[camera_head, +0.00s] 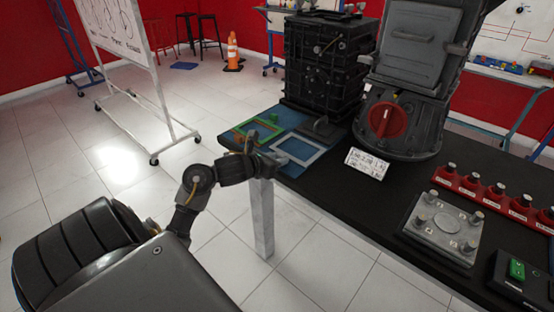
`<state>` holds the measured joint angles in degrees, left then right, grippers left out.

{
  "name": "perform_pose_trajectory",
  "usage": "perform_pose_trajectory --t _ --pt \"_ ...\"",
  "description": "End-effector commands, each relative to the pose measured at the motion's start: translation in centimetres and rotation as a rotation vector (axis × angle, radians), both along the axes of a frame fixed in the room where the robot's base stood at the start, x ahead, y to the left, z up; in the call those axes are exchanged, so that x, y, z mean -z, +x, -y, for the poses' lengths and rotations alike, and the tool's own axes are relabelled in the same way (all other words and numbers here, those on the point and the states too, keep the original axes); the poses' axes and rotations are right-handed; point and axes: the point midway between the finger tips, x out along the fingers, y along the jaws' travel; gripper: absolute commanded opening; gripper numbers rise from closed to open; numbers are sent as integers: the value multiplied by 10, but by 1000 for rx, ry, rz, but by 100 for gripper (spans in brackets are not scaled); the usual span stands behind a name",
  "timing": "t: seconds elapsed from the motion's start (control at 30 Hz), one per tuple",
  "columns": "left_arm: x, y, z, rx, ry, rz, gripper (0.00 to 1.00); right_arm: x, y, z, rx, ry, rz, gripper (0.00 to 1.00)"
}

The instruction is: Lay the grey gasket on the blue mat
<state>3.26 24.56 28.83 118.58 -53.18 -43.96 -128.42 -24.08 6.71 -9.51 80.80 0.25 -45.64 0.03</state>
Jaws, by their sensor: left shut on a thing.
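The grey gasket (298,150) is a thin, light rectangular frame with an open middle. It appears flat, at or just above the blue mat (272,116) at the table's far left corner; I cannot tell whether it touches the mat all round. My left gripper (257,150) is at the mat's left edge, by the gasket's left end, and is shut on the gasket. The exact grip is small and partly hidden by the gripper. My right gripper is not in view.
A green and orange frame (258,132) lies on the mat beyond the gripper. A dark engine block (325,65) and a machine with a red knob (387,119) stand behind. A grey plate with posts (441,228) and a red row of knobs (487,191) are at right.

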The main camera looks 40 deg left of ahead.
Motion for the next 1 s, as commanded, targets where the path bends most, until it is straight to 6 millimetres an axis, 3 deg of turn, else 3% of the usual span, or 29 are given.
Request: perform_pose_trajectory --t 0.17,0.2,0.37,0.77,1.0 --pt "1 0 0 0 1 0 4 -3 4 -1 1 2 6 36" --pt "2 0 0 0 1 0 28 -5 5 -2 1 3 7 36" --pt "1 0 0 0 0 0 49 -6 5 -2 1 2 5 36" --pt "-2 0 0 0 -1 0 49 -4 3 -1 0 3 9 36" --pt "-20 -45 0 2 9 -2 49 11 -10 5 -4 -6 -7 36"
